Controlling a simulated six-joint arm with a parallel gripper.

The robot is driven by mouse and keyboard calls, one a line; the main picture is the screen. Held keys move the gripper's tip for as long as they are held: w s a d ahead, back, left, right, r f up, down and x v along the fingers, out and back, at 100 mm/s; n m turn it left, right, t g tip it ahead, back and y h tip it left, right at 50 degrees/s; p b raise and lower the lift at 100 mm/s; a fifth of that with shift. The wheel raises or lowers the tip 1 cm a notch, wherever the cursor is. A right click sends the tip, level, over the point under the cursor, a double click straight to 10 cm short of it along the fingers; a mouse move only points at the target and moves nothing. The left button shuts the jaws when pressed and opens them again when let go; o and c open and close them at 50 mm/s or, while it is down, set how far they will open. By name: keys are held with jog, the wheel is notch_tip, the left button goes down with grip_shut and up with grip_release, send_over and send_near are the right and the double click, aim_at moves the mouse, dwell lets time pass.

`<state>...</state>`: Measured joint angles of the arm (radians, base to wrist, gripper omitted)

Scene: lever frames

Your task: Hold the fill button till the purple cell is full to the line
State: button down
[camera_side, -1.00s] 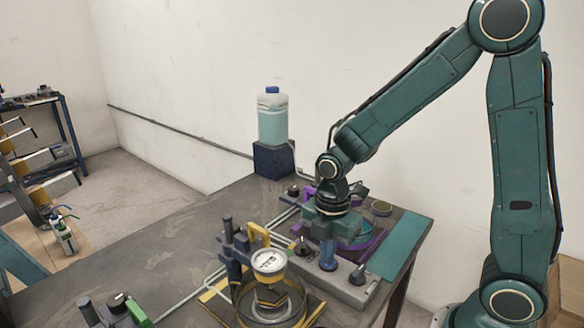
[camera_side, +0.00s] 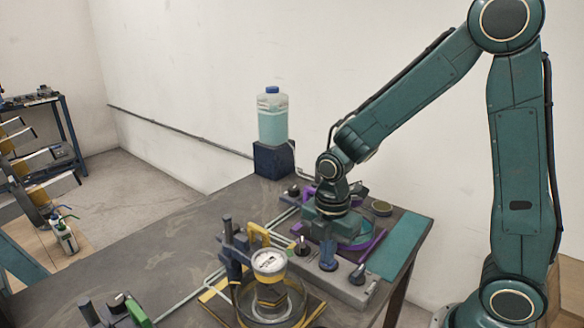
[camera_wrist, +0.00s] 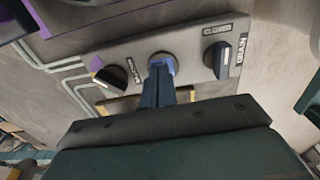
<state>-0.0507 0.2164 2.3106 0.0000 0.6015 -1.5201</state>
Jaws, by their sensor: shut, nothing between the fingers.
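The purple cell (camera_side: 368,247) is at the right of the table in the side view, partly hidden behind my gripper; its liquid level and line cannot be made out. The grey control panel (camera_side: 345,287) lies in front of it. In the wrist view the panel carries a round blue button (camera_wrist: 163,58) between two dark knobs. My gripper (camera_side: 328,268) points down at the panel. Its blue fingers (camera_wrist: 159,68) are shut and empty, with their tips at the button. They overlap it, so I cannot tell how far it is pressed.
A yellow-framed station with a round gauge (camera_side: 269,262) stands left of the panel, close to my gripper. A bottle of pale liquid (camera_side: 272,118) stands on a dark block at the back. The table's left middle is clear.

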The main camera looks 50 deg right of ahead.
aim_at(332, 264)
jog(key=shift+s+f, duration=0.25)
jog(key=shift+w+r, duration=0.1)
jog(key=shift+r, duration=0.4)
notch_tip(332, 264, up, 14)
jog(key=shift+f, duration=0.25)
jog(key=shift+w, duration=0.1)
dwell(0.6)
jog(key=s+d+r+m+t, duration=0.1)
jog(key=s+r+m+t, duration=0.2)
jog(key=s+m, duration=1)
jog(key=m+t, duration=0.2)
jog(key=m, duration=0.3)
jog(key=shift+s+d, duration=0.15)
jog(key=shift+d, duration=0.15)
jog(key=shift+r, duration=0.1)
